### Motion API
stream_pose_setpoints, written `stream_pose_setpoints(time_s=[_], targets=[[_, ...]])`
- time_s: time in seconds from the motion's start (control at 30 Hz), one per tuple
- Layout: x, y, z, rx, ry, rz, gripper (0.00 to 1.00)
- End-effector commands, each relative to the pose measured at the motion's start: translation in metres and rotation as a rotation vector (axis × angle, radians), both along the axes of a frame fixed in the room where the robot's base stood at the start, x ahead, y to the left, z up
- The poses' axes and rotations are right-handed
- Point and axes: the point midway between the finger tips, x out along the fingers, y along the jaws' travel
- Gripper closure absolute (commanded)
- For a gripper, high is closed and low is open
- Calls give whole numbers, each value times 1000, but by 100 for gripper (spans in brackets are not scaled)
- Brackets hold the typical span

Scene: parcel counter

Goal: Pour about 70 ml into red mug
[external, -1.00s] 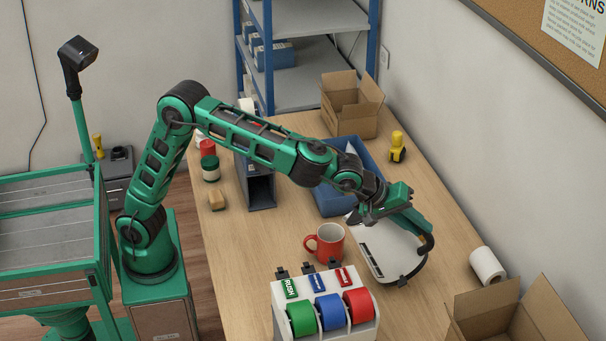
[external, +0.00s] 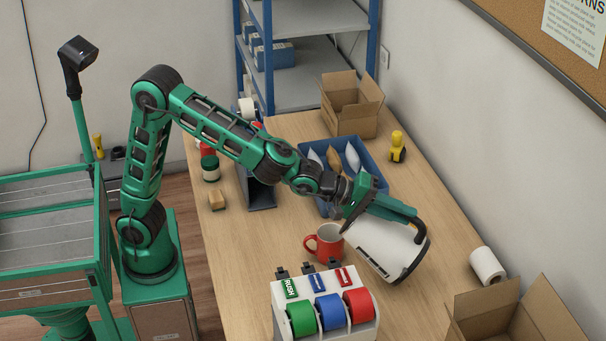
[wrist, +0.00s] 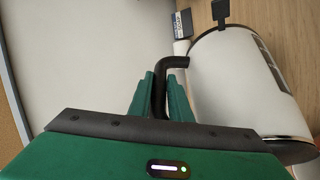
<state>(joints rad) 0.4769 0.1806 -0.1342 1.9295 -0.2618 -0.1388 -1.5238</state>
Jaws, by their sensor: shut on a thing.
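The red mug (external: 324,246) stands upright on the wooden counter, its handle to the left. My gripper (wrist: 160,98) is shut on the black handle (wrist: 158,75) of a white kettle (external: 383,246), which also fills the right of the wrist view (wrist: 237,85). The kettle is held in the air and strongly tilted, its spout end down to the left at the mug's rim and its base up to the right. I cannot tell whether liquid is flowing or how full the mug is. The mug is not visible in the wrist view.
A tape dispenser (external: 290,313) with green, blue and red rolls stands just in front of the mug. A blue bin (external: 329,206) holding bags is behind. A white roll (external: 487,266) and an open carton (external: 480,305) are at right.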

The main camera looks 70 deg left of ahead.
Motion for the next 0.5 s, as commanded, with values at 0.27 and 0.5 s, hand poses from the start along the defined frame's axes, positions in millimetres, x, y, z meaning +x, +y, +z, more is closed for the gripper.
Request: stream_pose_setpoints(time_s=[0.27,0.5], targets=[[-13,13,19,-80,-86,1,100],[-24,25,31,-140,-148,1,100]])
